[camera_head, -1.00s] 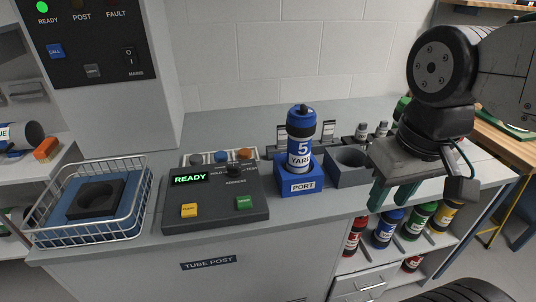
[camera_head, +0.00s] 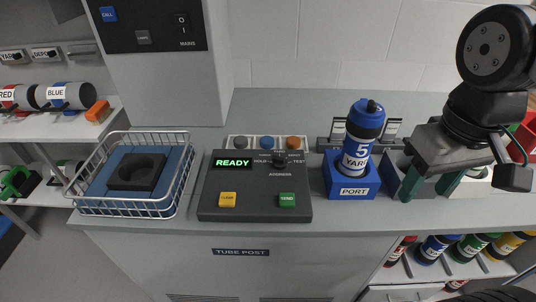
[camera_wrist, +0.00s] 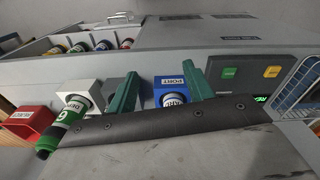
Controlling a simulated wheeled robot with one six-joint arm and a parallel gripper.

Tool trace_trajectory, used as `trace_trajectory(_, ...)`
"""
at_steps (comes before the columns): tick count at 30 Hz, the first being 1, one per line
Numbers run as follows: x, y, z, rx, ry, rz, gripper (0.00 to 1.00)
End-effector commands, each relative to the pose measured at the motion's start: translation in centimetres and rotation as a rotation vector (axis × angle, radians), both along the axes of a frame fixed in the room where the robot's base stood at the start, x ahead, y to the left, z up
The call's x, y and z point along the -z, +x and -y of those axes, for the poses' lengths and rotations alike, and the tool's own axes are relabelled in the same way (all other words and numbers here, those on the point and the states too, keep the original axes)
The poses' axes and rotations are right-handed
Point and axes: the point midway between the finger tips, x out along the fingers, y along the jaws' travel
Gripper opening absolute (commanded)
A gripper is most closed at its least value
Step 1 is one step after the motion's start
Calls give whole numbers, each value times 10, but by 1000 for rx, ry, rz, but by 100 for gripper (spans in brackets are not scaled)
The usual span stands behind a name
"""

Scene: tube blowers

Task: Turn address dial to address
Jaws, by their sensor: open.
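The address dial (camera_head: 280,160) is a small dark knob at the upper right of the dark control panel (camera_head: 222,208), above the label ADDRESS. The panel's display (camera_head: 233,163) reads READY in green. My gripper (camera_head: 430,190) is open and empty at the right, beyond the blue PORT block, with its green fingers pointing down. In the wrist view its fingers (camera_wrist: 160,88) stand apart, one on each side of the PORT block. The dial is not clearly visible in the wrist view; my gripper is well apart from it.
A blue carrier (camera_head: 363,135) marked 5 YARD stands upright in the blue PORT block (camera_head: 353,192). A wire basket (camera_head: 177,190) stands left of the panel. Yellow (camera_head: 228,199) and green (camera_head: 287,200) buttons are on the panel front.

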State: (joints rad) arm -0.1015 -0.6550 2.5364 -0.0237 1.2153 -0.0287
Motion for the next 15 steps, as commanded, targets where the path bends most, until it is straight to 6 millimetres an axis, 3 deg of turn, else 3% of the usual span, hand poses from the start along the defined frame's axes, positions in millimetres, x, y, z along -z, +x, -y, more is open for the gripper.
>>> trace_trajectory(8,37,84,-70,-724,-165,-107,51)
trace_trajectory(15,81,170,-168,-1736,-364,-112,51)
